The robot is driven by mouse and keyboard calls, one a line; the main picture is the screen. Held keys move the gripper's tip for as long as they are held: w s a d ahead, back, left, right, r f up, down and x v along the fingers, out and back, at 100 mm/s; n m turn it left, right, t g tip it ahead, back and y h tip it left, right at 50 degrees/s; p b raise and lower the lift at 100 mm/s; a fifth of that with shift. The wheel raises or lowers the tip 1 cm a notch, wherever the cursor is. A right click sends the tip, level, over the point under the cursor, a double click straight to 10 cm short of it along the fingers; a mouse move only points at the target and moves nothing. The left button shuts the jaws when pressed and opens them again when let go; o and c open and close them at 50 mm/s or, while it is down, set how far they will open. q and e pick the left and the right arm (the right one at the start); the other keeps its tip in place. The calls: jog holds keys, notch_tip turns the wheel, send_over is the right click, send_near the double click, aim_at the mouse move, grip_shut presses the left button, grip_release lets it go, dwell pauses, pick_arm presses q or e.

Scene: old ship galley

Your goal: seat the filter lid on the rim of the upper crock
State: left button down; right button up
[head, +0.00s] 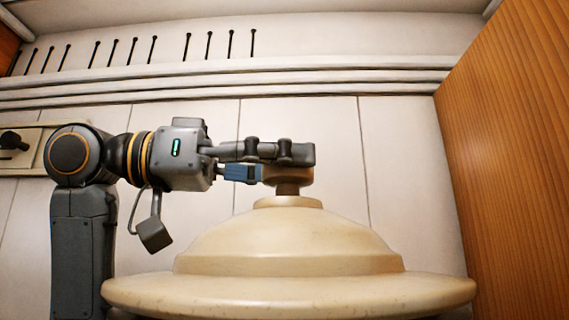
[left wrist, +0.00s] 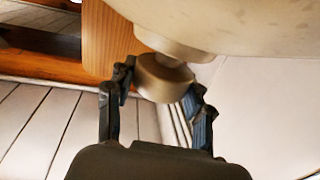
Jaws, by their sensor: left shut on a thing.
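The filter lid (head: 290,240) is a cream, domed piece with a wide, rounded brim, low in the middle of the head view. It looks about level. A brown knob (head: 289,187) stands on its top. My left gripper (head: 272,163) comes in from the left and is shut on this knob. In the left wrist view the knob (left wrist: 163,76) sits between the two fingers, with the pale lid (left wrist: 235,22) beyond it. The upper crock cannot be made out; the lid's brim and the frame's bottom edge hide what is below. My right gripper is not in view.
A wooden panel (head: 515,160) stands close on the right. A pale plank wall (head: 400,160) with ledges (head: 330,78) is behind, with a row of dark pegs (head: 152,48) above. The space above the gripper looks clear.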

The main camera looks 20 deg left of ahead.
pick_arm(q)
jog(key=shift+f+b, duration=0.45)
jog(key=shift+f, duration=0.1)
jog(key=shift+c, duration=2.3)
grip_release()
jog(key=shift+s, duration=0.15)
jog(key=shift+f, duration=0.1)
jog(key=v, duration=1.2)
